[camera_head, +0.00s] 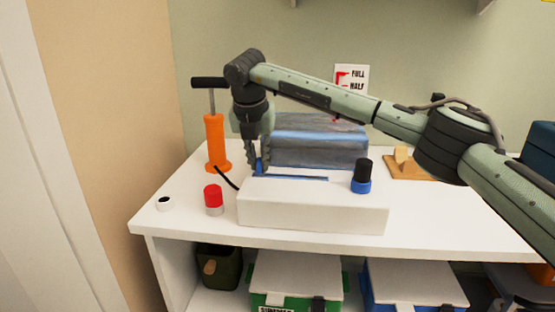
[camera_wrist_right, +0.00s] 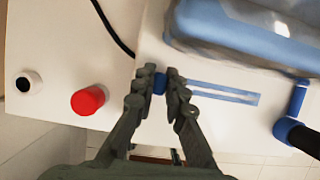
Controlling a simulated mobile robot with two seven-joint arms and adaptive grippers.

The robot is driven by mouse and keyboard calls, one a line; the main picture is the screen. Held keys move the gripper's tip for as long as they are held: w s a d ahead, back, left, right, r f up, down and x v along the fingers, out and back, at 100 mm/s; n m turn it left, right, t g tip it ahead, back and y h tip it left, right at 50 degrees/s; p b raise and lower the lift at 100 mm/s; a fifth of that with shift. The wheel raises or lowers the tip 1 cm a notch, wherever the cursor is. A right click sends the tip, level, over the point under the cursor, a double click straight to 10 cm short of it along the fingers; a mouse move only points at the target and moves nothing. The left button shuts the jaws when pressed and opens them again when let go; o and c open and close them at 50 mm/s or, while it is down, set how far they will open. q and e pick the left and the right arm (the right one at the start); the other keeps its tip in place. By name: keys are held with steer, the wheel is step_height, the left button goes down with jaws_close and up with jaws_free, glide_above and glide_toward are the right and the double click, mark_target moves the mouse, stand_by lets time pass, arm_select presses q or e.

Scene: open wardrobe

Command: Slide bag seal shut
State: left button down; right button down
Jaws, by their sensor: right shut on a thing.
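A clear bag with blue bands (camera_head: 318,140) lies behind a white block (camera_head: 312,212) on the wardrobe's white top; its edge also shows in the right wrist view (camera_wrist_right: 245,30). A blue seal strip (camera_head: 300,178) runs along the block's top. My right gripper (camera_head: 257,168) points down at the strip's left end, with its fingers closed on a small blue slider (camera_wrist_right: 160,83). The strip (camera_wrist_right: 225,93) extends to the right of the fingers in the right wrist view. The fingers partly hide the slider. My left gripper is not in view.
An orange pump (camera_head: 215,142) with a black hose stands at the left. A red-capped cylinder (camera_head: 213,200) and small white pot (camera_head: 165,203) stand in front. A wooden piece (camera_head: 405,168) lies farther right.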

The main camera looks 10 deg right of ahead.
steer(key=shift+a+r, duration=0.15)
steer(key=shift+a, duration=0.1)
steer(key=c, duration=1.6)
jaws_free()
steer(key=shift+w+a, duration=0.1)
steer(key=shift+o, duration=0.2)
steer(key=shift+r, duration=0.2)
steer(key=v, duration=1.1)
steer(key=shift+s+r, duration=0.2)
steer(key=shift+s, duration=0.1)
